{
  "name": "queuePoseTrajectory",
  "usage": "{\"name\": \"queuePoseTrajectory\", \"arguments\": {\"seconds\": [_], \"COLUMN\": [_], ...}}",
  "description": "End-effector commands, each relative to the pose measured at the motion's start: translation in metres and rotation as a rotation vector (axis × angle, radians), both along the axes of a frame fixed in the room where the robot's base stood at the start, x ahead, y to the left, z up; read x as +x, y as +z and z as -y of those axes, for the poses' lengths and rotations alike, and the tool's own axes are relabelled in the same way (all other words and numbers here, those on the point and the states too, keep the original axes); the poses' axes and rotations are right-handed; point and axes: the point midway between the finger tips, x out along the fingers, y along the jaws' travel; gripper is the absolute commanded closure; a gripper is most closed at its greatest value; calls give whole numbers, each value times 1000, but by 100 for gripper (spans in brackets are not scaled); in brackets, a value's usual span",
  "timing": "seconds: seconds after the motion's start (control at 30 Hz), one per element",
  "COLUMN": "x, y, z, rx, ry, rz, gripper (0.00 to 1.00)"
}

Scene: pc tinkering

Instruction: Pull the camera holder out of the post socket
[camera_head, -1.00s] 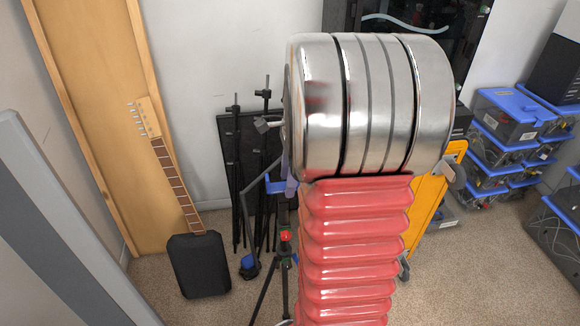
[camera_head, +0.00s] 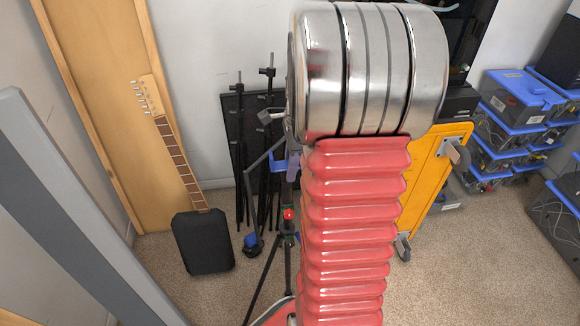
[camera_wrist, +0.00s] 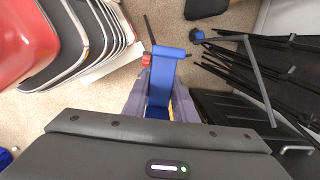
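The camera holder (camera_wrist: 166,82) is a blue part with a wider far end. It lies between the two grey-purple fingers of my gripper (camera_wrist: 162,85) in the wrist view, and they press close along both its sides. In the head view, the blue of the holder (camera_head: 278,163) shows beside my purple-grey gripper (camera_head: 293,166), left of my red arm. A dark post on a tripod (camera_head: 266,262) with a red knob (camera_head: 287,214) stands below. The red knob also shows in the wrist view (camera_wrist: 146,60). The socket joint is hidden, so I cannot tell how deep the holder sits.
Black stands (camera_head: 240,150) lean by the wall behind. A guitar (camera_head: 176,160) and a black case (camera_head: 203,242) stand left. A yellow panel cart (camera_head: 425,185) and blue-lidded bins (camera_head: 515,100) are right. Carpet (camera_head: 470,285) is free at the front right.

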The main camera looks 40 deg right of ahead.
Motion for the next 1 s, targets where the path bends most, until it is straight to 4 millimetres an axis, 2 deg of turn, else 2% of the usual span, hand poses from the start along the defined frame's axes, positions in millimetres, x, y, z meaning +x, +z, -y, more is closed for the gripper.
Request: {"name": "queuePoseTrajectory", "arguments": {"seconds": [0.03,0.33,1.0], "x": [0,0,0], "y": [0,0,7], "z": [0,0,1], "rx": [0,0,0], "ry": [0,-1,-1], "rz": [0,1,1], "gripper": [79,100,100]}}
